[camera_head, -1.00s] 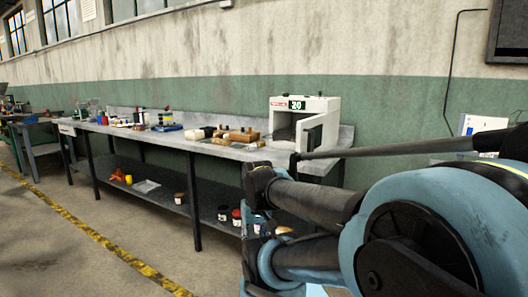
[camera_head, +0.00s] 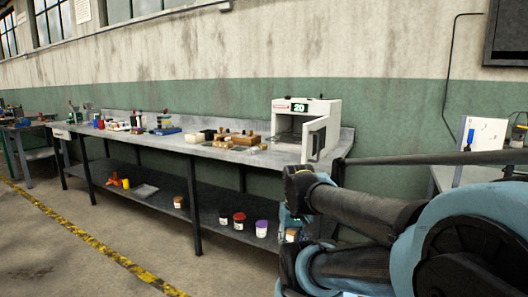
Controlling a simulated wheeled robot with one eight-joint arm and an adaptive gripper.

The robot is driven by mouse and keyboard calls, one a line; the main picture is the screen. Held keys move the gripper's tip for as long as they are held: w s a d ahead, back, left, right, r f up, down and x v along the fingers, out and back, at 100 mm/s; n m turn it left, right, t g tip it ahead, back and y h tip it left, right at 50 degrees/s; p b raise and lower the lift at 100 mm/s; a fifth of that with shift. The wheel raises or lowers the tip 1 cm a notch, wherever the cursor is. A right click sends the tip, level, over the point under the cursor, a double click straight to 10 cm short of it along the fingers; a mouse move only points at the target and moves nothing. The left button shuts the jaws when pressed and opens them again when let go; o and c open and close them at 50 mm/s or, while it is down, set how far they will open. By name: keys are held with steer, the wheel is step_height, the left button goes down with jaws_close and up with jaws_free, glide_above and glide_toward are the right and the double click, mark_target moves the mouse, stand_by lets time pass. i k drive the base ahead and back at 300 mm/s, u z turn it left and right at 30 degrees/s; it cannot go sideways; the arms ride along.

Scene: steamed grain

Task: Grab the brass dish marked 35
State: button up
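I cannot make out a brass dish marked 35, as the bench items are too small to read. Brown blocks or holders (camera_head: 245,138) stand on the long grey workbench (camera_head: 150,139), left of a white oven-like box (camera_head: 300,107). The box shows "20" on its display, and its door (camera_head: 315,140) stands open. Some small pale pieces lie at the bench's front edge near the brown items. My arm reaches in from the right, in front of the bench's right end. I cannot make out my gripper's fingertips.
Several jars, including a red-lidded jar (camera_head: 239,221) and a purple-lidded jar (camera_head: 261,228), stand on the lower shelf. Coloured tools and a blue item (camera_head: 166,130) sit farther left on the bench. The floor in front is clear, with a yellow line (camera_head: 100,247).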

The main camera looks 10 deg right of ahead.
mark_target(262, 147)
steer(key=i, duration=1)
